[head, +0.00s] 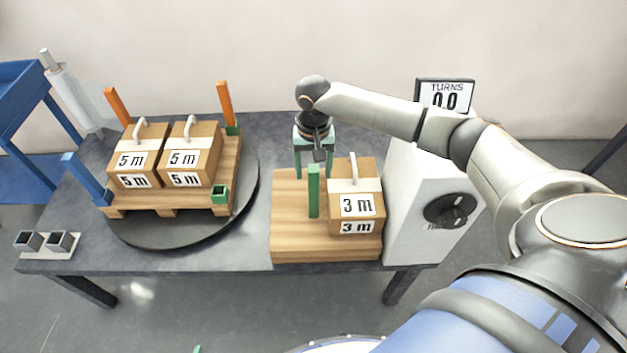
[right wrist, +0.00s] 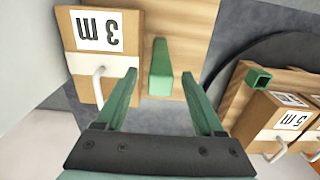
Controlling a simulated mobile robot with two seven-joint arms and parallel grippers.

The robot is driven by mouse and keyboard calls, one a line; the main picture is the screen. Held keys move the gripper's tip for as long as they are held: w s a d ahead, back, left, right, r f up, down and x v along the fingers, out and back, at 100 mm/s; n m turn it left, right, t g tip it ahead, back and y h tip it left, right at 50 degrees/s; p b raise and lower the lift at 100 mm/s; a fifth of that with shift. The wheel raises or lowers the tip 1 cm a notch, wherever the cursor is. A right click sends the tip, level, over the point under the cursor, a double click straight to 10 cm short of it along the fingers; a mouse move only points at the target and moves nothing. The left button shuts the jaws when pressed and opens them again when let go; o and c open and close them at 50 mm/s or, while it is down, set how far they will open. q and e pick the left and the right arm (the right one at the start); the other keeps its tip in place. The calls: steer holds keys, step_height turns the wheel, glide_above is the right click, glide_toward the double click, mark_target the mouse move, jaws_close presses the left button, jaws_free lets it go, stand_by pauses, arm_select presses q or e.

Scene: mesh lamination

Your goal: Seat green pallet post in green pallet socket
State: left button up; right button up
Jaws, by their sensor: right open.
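The green pallet post (head: 313,192) stands upright on a wooden board, left of the 3 m box. In the right wrist view the post (right wrist: 160,70) shows between the fingertips, with a gap on both sides. My right gripper (head: 313,172) is open and empty, pointing down just behind the post in the head view. The green pallet socket (head: 220,194) is a hollow square at the front right corner of the pallet, empty; it also shows in the right wrist view (right wrist: 259,78). A small green tip at the bottom edge is likely my left gripper (head: 197,349).
The pallet (head: 170,200) sits on a dark turntable (head: 248,190) and carries two 5 m boxes, orange posts and a blue post. The 3 m box (head: 355,203) stands close beside the green post. A white machine (head: 420,215) with a knob is to the right.

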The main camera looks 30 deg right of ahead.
steer(key=shift+f, duration=0.1)
jaws_close()
stand_by(0.5)
stand_by(0.9)
